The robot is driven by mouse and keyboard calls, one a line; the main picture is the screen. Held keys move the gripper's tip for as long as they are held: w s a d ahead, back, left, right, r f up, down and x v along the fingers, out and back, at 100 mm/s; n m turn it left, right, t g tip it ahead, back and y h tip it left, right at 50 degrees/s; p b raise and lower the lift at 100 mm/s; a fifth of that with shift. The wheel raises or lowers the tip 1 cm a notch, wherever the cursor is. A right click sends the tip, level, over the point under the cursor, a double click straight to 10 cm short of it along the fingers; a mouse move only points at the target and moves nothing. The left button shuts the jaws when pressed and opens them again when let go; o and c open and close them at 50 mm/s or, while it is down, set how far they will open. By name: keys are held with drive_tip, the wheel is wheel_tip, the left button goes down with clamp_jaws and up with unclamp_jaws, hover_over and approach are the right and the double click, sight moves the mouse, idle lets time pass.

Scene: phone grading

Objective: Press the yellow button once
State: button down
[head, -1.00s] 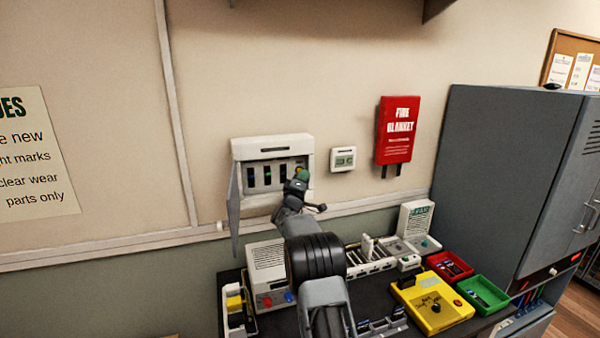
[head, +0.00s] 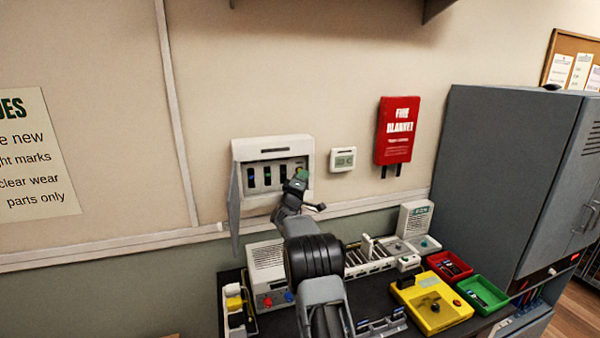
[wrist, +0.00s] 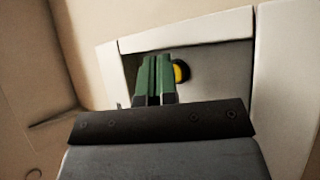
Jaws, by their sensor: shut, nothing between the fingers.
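The yellow button (wrist: 181,72) is round with a dark surround and sits inside the recess of a white wall box (head: 243,150). In the wrist view it shows just right of my fingertips, its left side partly covered by them. My gripper (wrist: 155,75) has green fingers, closed together with nothing between them, pointing into the recess. In the head view my gripper (head: 302,174) is at the right part of the box opening and hides the button. I cannot tell whether the fingers touch the button.
The box's grey door (head: 234,208) hangs open on the left. Several dark slots (head: 267,176) are left of my gripper. A small thermostat (head: 343,159) and a red fire blanket case (head: 396,131) are on the wall to the right. A crowded bench (head: 378,308) lies below.

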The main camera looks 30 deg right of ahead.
drive_tip(key=shift+w+r, duration=0.1)
drive_tip(key=shift+w, duration=0.1)
idle(0.6)
drive_tip(key=shift+w+a+r+p, duration=0.1)
drive_tip(key=shift+a+r+p, duration=0.05)
drive_tip(key=shift+r+p, duration=0.4)
idle(0.6)
drive_tip(key=shift+f+b, duration=0.15)
drive_tip(key=shift+b, duration=0.15)
drive_tip(key=shift+s+f+b, duration=0.2)
drive_tip(key=shift+f+b, duration=0.05)
drive_tip(key=shift+b, duration=0.1)
drive_tip(key=shift+f, duration=0.15)
drive_tip(key=shift+s+f+b, duration=0.2)
drive_tip(key=shift+s+b, duration=0.3)
drive_tip(key=shift+s, duration=0.05)
drive_tip(key=s+b, duration=0.1)
drive_tip(key=s, duration=0.1)
drive_tip(key=s+a+b, duration=0.1)
drive_tip(key=s, duration=0.1)
drive_tip(key=shift+b, duration=0.3)
idle(0.3)
